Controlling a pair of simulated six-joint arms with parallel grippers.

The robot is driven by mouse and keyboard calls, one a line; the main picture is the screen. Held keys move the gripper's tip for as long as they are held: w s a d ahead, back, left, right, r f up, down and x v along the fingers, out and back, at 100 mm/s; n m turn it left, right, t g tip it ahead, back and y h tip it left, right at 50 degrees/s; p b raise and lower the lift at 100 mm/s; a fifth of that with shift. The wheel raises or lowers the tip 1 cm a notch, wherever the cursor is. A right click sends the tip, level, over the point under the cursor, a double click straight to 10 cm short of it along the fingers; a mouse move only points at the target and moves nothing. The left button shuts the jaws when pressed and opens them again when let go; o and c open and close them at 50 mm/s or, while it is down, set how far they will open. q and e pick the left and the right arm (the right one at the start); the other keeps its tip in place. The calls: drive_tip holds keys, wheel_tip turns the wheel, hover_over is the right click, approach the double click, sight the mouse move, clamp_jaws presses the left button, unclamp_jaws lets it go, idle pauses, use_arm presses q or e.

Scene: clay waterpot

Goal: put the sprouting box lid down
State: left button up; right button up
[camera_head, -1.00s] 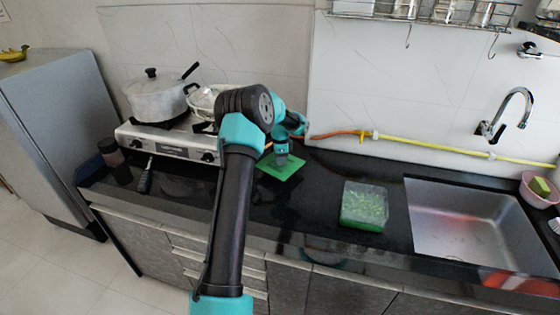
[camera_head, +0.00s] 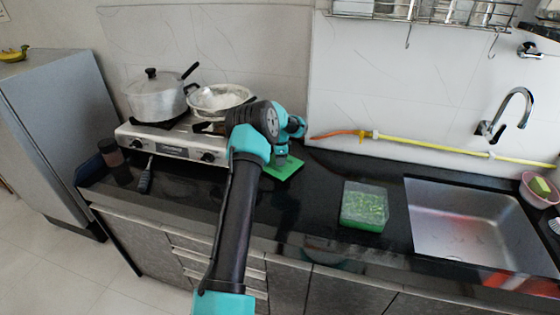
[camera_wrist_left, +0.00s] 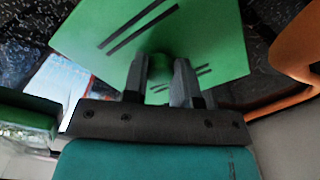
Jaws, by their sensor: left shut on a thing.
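The sprouting box lid is a flat green square (camera_head: 284,168) at the back of the black counter, between the stove and the sink. My left gripper (camera_head: 279,160) is over it, partly hidden by my own arm. In the left wrist view the lid (camera_wrist_left: 210,45) fills the upper middle, with dark slots, and my left gripper (camera_wrist_left: 162,82) is shut on the round knob at its middle. The lid is at or close above the counter; I cannot tell if it touches. The clear sprouting box (camera_head: 364,206) with green contents stands uncovered on the counter to the right.
A gas stove (camera_head: 175,140) with a lidded pot (camera_head: 157,100) and a pan (camera_head: 218,99) stands at the left. An orange and yellow hose (camera_head: 420,143) runs along the wall. The sink (camera_head: 470,220) is at the right. Bare counter (camera_head: 318,200) lies left of the box.

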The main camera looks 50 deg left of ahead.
use_arm(q)
drive_tip(key=shift+f, duration=0.25)
drive_tip(key=shift+f, duration=0.1)
drive_tip(key=o, duration=0.9)
wheel_tip(320, 180, up, 12)
drive_tip(key=shift+r, duration=0.1)
idle(0.6)
